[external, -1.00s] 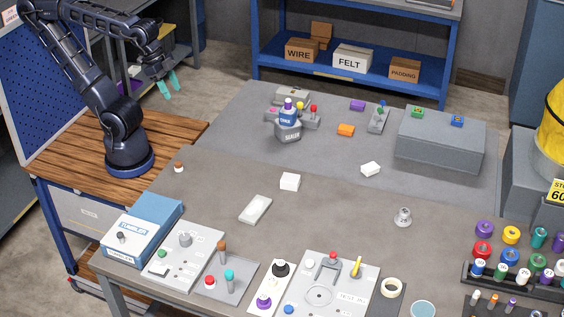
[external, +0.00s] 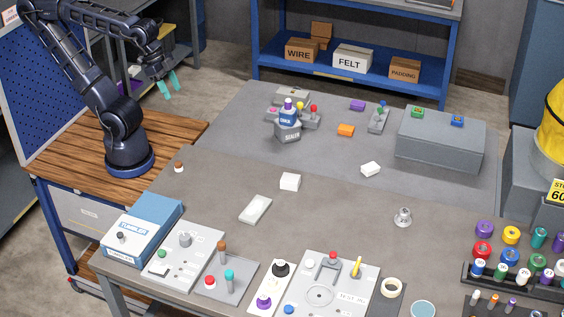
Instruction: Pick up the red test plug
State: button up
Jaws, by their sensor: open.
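My gripper (external: 172,86) is open and empty, with teal fingertips pointing down. It hangs at the upper left, beyond the wooden bench and well away from the small parts on the grey table. Several small red parts are in view, and I cannot tell for certain which is the red test plug. One red-topped piece (external: 210,282) is on a small grey plate at the front, beside a brown-topped and a teal-topped peg. Another red top (external: 333,256) is on the light panel at front centre. A third red knob (external: 313,108) is at the back, near the sealer.
The grey sealer (external: 288,131) and a large grey block (external: 440,142) stand at the back. A blue-and-white Tumbler box (external: 140,235) is at front left. Racks of coloured spools (external: 482,250) fill the right. A white block (external: 290,181) stands mid-table, with bare surface around it.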

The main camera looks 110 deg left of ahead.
jog(key=shift+o, duration=0.3)
jog(key=w+d+r+m, duration=0.1)
jog(key=w+d+m, duration=0.15)
jog(key=w, duration=0.35)
jog(key=w+d+r+m, duration=0.1)
jog(key=w+d+m, duration=0.1)
jog(key=w+d, duration=0.3)
jog(key=m+g+h, duration=0.3)
jog(key=m+g, duration=0.1)
jog(key=m, duration=0.7)
send_over(209, 278)
jog(key=a, duration=0.3)
notch_tip(209, 278, down, 19)
jog(key=x, duration=1)
jog(key=shift+s+f, duration=0.25)
jog(key=c, duration=1)
